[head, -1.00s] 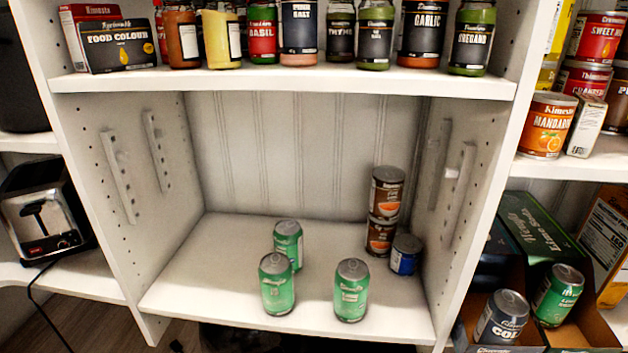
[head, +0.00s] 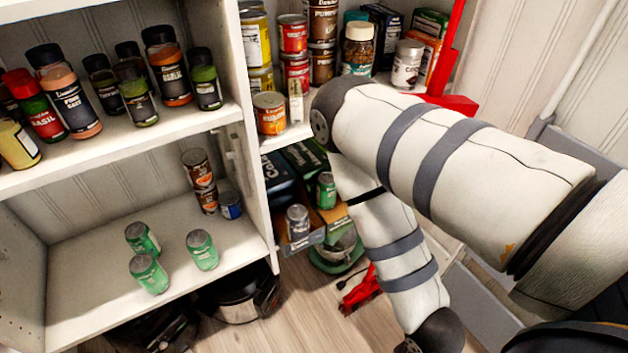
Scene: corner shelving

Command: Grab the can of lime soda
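Three green soda cans stand upright on the lower white shelf (head: 75,270): a back one (head: 142,239), a front left one (head: 149,273) and a right one (head: 202,250). Another green can (head: 326,190) stands in an open cardboard box to the right. Their labels are too small to read, so I cannot confirm lime. My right arm fills the right side of the head view, bent at the elbow, its lower part pointing down. Its gripper is out of the frame. My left arm and gripper do not show.
Two stacked brown cans (head: 199,180) and a blue can (head: 230,206) stand at the shelf's right back. Spice jars (head: 165,65) line the shelf above. A dark pot (head: 240,297) stands on the floor.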

